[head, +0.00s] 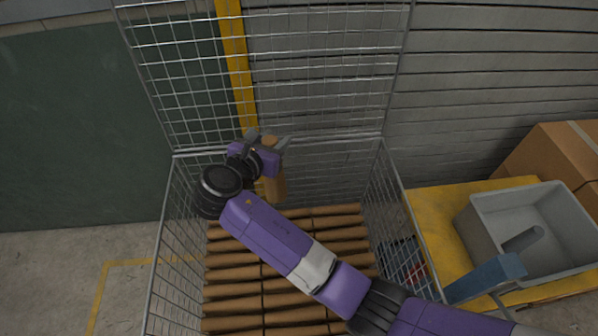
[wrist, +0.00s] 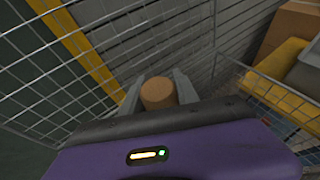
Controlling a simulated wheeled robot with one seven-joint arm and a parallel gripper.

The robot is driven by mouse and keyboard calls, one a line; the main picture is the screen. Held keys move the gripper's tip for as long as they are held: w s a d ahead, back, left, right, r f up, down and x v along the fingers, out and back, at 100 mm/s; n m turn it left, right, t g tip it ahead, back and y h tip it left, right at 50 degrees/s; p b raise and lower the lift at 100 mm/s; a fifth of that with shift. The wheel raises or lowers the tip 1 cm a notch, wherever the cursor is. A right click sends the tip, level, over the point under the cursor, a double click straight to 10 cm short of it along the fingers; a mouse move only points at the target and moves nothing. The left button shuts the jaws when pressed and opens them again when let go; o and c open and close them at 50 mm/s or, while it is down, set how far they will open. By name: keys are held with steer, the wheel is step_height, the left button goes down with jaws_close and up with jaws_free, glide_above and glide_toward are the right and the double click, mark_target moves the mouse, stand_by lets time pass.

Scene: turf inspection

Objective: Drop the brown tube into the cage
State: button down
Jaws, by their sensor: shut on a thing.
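My gripper (head: 270,143) is shut on the brown tube (head: 275,185). The tube hangs upright from the fingers, above the inside of the wire cage (head: 393,182) near its back. In the wrist view the round end of the tube (wrist: 158,93) shows between the two fingers (wrist: 160,95). The cage has a tall mesh back panel and lower mesh sides. Rows of brown tubes or slats (head: 235,272) lie across the bottom of the cage. My arm covers part of the cage's middle and right front.
A yellow platform (head: 432,207) stands right of the cage with a grey bin (head: 490,205) on it. A cardboard box (head: 545,155) is behind the bin. A corrugated wall (head: 480,80) is behind the cage. The floor (head: 60,265) at left is clear.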

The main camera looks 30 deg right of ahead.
steer(key=s+d+f+m+g+h+b, duration=0.1)
steer(key=s+f+m+g+b, duration=0.2)
steer(key=f, duration=0.9)
steer(key=s+b, duration=0.3)
steer(key=s, duration=0.2)
steer(key=shift+s+d+h+b, duration=0.3)
steer(key=shift+s+d+b, duration=0.1)
steer(key=c, duration=0.8)
jaws_free()
steer(key=shift+c, duration=0.2)
steer(key=shift+a, duration=0.1)
steer(key=v, duration=0.7)
steer(key=shift+s+a, duration=0.2)
steer(key=shift+a, duration=0.05)
steer(key=shift+r, duration=0.1)
